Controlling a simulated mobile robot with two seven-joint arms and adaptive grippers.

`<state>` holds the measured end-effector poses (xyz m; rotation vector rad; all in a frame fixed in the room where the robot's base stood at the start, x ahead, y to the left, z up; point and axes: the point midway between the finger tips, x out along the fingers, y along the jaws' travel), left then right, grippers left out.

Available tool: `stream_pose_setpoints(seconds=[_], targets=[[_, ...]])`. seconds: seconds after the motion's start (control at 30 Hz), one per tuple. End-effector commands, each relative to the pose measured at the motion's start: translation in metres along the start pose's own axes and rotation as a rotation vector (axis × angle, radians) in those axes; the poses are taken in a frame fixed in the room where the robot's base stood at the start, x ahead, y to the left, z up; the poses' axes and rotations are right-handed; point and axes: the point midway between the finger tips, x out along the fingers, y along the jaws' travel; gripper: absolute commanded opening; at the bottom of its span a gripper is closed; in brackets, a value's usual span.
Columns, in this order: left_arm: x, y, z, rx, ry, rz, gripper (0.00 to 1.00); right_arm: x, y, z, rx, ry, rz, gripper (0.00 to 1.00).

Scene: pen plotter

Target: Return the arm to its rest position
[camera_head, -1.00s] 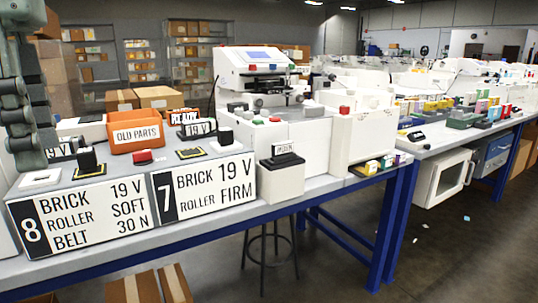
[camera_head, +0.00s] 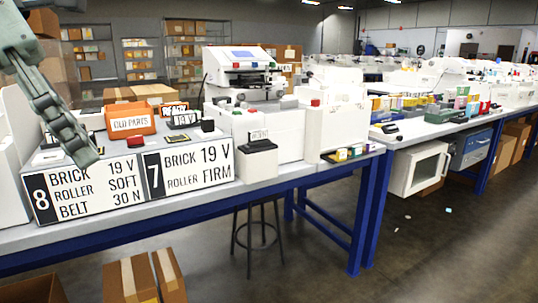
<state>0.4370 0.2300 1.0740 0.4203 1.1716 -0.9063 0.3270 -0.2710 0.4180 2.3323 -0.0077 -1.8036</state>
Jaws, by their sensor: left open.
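My left arm comes in from the upper left of the head view. My left gripper (camera_head: 84,156) is open and holds nothing that I can see. It hangs at a slant in front of the left end of the workbench, covering part of the box tops beside the number 8 label (camera_head: 85,190). My right arm and gripper are not in the picture.
A white plotter machine (camera_head: 240,75) is at the bench's middle. A small white bin (camera_head: 257,160) stands near the front edge. A stool (camera_head: 257,232) and cardboard boxes (camera_head: 140,280) are below.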

Motion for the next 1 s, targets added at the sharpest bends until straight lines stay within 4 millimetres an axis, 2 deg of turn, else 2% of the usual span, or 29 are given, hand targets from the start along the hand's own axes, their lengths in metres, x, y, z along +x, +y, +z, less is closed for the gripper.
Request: stream_pose_setpoints(seconds=[0.17, 0.27, 0.37, 0.43, 0.5, 0.57, 0.6, 0.67, 0.7, 0.77, 0.83, 0.93, 1.0], targets=[[0.013, 0.036, 0.022, -0.17, -0.348, -0.125, 0.51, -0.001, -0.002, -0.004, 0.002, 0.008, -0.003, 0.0], [0.017, 0.071, 0.032, -0.331, -0.595, -0.207, 0.51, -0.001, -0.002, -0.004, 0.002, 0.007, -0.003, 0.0], [0.021, 0.121, 0.03, -0.56, -0.872, -0.293, 0.51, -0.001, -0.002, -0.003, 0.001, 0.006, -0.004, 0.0], [0.028, 0.162, 0.017, -0.749, -1.058, -0.344, 0.51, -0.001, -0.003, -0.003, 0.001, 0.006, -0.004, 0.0], [0.041, 0.203, -0.006, -0.956, -1.228, -0.386, 0.51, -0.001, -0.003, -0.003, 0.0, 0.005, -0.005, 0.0], [0.059, 0.236, -0.033, -1.142, -1.355, -0.411, 0.51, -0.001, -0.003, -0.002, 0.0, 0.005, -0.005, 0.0], [0.074, 0.255, -0.052, -1.264, -1.426, -0.423, 0.51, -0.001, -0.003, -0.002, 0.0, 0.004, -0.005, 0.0], [0.1, 0.278, -0.082, -1.439, -1.515, -0.431, 0.51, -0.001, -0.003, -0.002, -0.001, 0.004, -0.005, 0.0], [0.119, 0.289, -0.103, -1.554, -1.564, -0.432, 0.51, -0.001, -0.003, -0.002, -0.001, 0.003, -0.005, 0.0], [0.15, 0.302, -0.134, -1.725, -1.624, -0.427, 0.51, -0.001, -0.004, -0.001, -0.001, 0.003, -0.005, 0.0], [0.19, 0.31, -0.169, -1.922, -1.675, -0.415, 0.51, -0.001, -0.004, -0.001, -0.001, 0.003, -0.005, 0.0], [0.251, 0.307, -0.216, -2.197, -1.713, -0.379, 0.51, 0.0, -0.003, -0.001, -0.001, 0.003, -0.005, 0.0], [0.295, 0.297, -0.245, -2.388, -1.715, -0.343, 0.51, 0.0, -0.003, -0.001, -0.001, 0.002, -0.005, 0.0]])
